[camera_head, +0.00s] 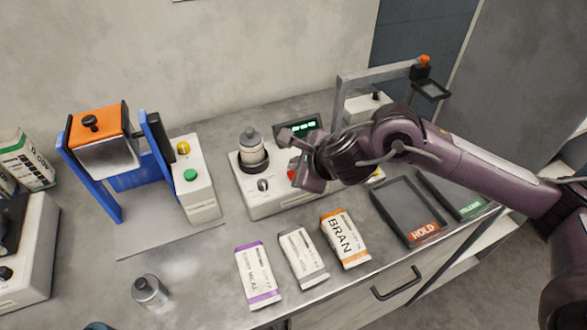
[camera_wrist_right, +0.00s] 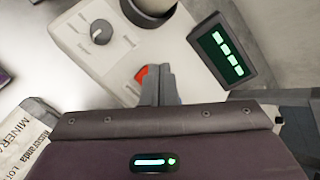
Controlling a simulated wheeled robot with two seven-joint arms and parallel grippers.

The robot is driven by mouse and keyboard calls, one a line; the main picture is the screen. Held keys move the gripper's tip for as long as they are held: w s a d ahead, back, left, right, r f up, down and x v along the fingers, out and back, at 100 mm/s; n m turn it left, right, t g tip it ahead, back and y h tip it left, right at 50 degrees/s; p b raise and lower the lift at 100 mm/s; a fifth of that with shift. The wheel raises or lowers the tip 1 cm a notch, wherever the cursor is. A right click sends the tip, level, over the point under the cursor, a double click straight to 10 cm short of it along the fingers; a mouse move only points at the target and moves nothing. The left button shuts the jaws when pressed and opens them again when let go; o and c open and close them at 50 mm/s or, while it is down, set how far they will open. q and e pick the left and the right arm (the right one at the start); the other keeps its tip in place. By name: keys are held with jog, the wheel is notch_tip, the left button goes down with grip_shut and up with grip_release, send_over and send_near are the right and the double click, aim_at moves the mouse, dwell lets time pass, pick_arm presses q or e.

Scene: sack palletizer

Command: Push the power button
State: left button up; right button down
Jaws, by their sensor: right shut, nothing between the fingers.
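A white device (camera_head: 262,199) with a dial and a green-lit display (camera_head: 304,127) stands at the middle back of the bench. A red button (camera_head: 292,172) on its top shows at the edge of my right gripper (camera_head: 296,176). In the right wrist view my shut, empty fingers (camera_wrist_right: 160,80) lie over part of the red button (camera_wrist_right: 141,75), and the dial (camera_wrist_right: 99,32) and display (camera_wrist_right: 222,50) show on either side. I cannot tell whether the fingertips touch the button. No label marks it as power. My left gripper is not in view.
Several sacks, including a BRAN sack (camera_head: 345,238), lie in front. HOLD (camera_head: 425,232) and RELEASE (camera_head: 470,208) trays are at right. A blue-framed machine (camera_head: 130,180) with a green button (camera_head: 190,175) stands left.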

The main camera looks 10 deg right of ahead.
jog(key=shift+r+p, duration=1.8)
jog(key=shift+r, duration=0.9)
jog(key=shift+f, duration=0.1)
